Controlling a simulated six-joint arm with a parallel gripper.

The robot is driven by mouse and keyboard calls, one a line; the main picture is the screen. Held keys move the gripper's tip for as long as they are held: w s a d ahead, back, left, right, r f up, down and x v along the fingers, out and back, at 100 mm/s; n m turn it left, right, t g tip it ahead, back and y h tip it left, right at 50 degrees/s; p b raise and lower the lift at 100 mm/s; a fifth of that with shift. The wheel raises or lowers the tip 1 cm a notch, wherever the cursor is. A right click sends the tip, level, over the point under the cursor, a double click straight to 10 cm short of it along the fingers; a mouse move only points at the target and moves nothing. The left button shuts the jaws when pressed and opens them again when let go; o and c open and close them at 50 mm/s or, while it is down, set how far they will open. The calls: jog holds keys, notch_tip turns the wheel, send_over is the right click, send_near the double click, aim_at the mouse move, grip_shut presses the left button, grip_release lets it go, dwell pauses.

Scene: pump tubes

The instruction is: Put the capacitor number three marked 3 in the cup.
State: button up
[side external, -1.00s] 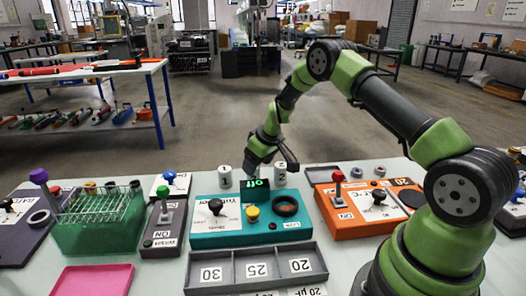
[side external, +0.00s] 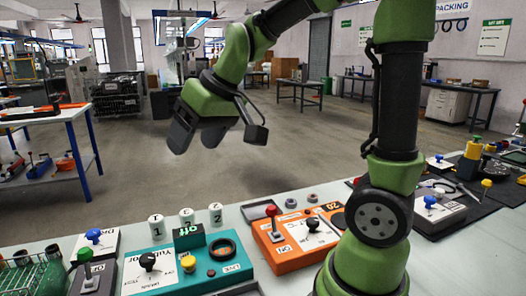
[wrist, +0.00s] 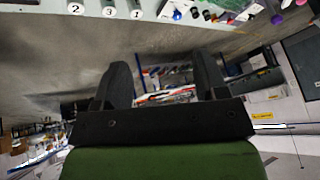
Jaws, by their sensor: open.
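Three white cylinders stand upright in a row behind the teal device. In the wrist view the middle one, capacitor 3 (wrist: 108,11), reads 3, between those marked 2 (wrist: 76,8) and 1 (wrist: 136,13). In the side view capacitor 3 (side external: 187,215) is in the middle, its mark hard to read, between capacitor 1 (side external: 156,227) and capacitor 2 (side external: 216,213). My gripper (side external: 194,143) is open and empty, high above and behind the row; its spread fingers also show in the wrist view (wrist: 163,82). I cannot make out a cup for certain.
The teal device (side external: 205,272) with knobs, a dark ring and a green display block (side external: 189,237) stands in front of the cylinders. A green rack (side external: 35,275) is at left.

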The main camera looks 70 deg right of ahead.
jog(key=s+a, duration=0.2)
jog(key=s, duration=0.4)
jog(key=s+a+r+m+t+y, duration=0.1)
jog(key=s+a, duration=0.1)
jog(key=s, duration=0.5)
jog(key=shift+s+a+r+m, duration=0.15)
jog(key=shift+a+r+m, duration=0.15)
jog(key=shift+a, duration=0.05)
jog(key=shift+o, duration=0.5)
jog(key=shift+s+f, duration=0.15)
jog(key=shift+s, duration=0.35)
